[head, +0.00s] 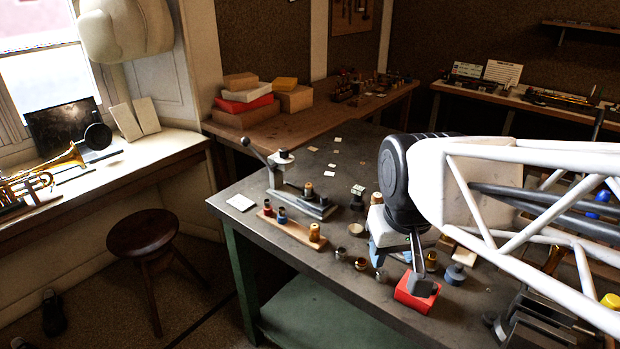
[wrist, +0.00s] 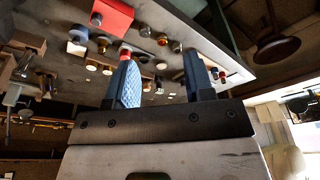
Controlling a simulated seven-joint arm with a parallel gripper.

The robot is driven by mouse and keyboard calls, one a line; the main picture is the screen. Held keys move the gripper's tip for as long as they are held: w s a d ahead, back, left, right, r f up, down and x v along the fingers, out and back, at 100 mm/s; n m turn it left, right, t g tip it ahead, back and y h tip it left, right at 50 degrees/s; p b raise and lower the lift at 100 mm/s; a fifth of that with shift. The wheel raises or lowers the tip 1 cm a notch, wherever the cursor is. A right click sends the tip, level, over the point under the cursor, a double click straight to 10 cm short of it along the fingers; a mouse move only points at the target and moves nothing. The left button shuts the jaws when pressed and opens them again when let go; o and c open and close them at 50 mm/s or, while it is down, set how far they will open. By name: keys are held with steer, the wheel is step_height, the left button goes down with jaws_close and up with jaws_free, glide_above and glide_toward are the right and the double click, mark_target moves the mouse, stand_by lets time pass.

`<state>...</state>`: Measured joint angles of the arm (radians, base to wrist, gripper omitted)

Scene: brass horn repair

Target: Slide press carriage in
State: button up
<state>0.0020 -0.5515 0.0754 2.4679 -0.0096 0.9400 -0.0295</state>
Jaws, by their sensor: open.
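The press (head: 285,170) stands on the grey bench in the head view, left of my arm. It has a post, a lever with a dark ball end, and a low flat base. A grey carriage-like block (head: 318,207) lies along that base at its right end, with a small brass piece just above it. I cannot tell how far in it sits. My gripper (head: 388,255) is right of the press, partly hidden by my arm. In the wrist view my gripper (wrist: 162,70) has its two blue fingers wide apart, with nothing seen held between them.
A wooden strip (head: 292,231) with coloured pieces lies in front of the press. Several small metal cups (head: 360,264) stand near my gripper. A red block (head: 415,292) is at the bench's front. A white card (head: 241,202) lies left. A stool (head: 141,235) stands apart.

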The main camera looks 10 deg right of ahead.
steer(key=w+n, duration=0.1)
steer(key=w, duration=0.8)
steer(key=n+g, duration=0.2)
steer(key=n, duration=0.2)
glide_above(324, 196)
steer(key=f, duration=0.7)
steer(key=s+f, duration=0.1)
steer(key=f, duration=0.2)
steer(key=shift+d+f, duration=0.15)
steer(key=shift+f, duration=0.05)
steer(key=shift+w+f+n, duration=0.3)
steer(key=shift+w+f, duration=0.1)
steer(key=shift+w, duration=0.1)
steer(key=shift+f, duration=0.15)
steer(key=shift+f, duration=3.75)
steer(key=shift+c, duration=0.3)
jaws_close()
